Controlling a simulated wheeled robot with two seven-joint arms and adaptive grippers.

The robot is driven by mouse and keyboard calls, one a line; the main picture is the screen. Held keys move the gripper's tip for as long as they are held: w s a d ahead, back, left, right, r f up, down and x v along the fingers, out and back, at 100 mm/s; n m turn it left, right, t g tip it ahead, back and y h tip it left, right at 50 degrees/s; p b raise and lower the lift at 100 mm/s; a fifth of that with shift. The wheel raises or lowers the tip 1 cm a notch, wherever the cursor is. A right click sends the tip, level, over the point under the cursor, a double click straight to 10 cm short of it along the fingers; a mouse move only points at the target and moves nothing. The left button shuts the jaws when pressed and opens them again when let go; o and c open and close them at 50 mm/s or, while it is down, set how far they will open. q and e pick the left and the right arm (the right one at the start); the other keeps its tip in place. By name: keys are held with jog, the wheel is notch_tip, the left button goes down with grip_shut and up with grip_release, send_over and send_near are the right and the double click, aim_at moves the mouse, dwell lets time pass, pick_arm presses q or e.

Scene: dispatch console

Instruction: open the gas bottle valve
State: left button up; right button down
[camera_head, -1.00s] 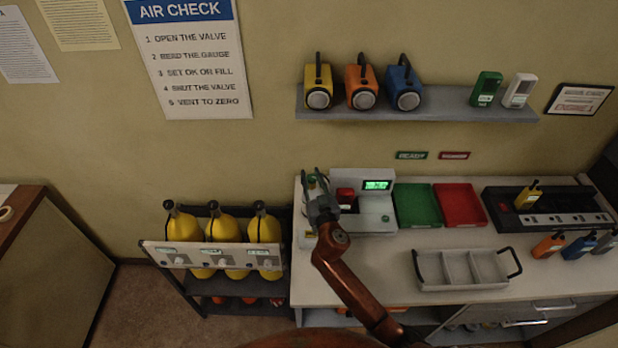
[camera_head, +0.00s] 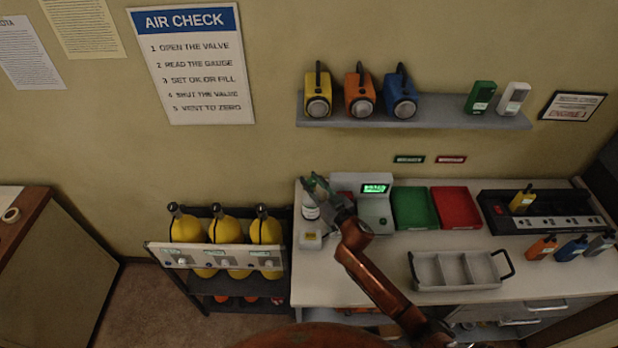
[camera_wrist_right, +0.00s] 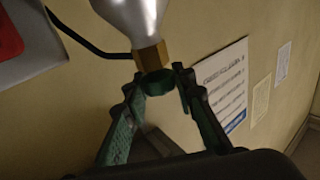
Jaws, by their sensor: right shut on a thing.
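The gas bottle (camera_head: 311,209) stands at the left end of the counter, small and pale with a label. In the right wrist view it is a silver bottle (camera_wrist_right: 132,20) with a brass neck (camera_wrist_right: 150,56). A dark green valve knob (camera_wrist_right: 157,83) sits at the end of the neck. My right gripper (camera_head: 318,184) reaches in from the right at the bottle's top. In the wrist view the right gripper (camera_wrist_right: 160,82) has its fingertips on either side of the knob, shut on it. The bottle's valve is largely hidden by the fingers in the head view. My left gripper is not in view.
A scale with a green display (camera_head: 375,188) stands close right of the bottle. Beyond are a green tray (camera_head: 415,208), a red tray (camera_head: 460,207) and a grey divided carrier (camera_head: 457,271). A rack of yellow cylinders (camera_head: 225,232) stands left of the counter.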

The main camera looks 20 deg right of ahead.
jog(key=shift+r+n+g+y+p, duration=0.1)
jog(key=shift+n+g+y+p, duration=0.6)
jog(key=shift+n+y, duration=0.65)
jog(key=shift+y, duration=0.25)
jog(key=c, duration=1.6)
grip_release()
jog(key=shift+m, duration=0.25)
jog(key=shift+s+d+f, duration=0.2)
jog(key=shift+s+d, duration=0.05)
jog(key=shift+s, duration=0.2)
jog(key=v, duration=1.1)
jog(key=shift+r, duration=0.1)
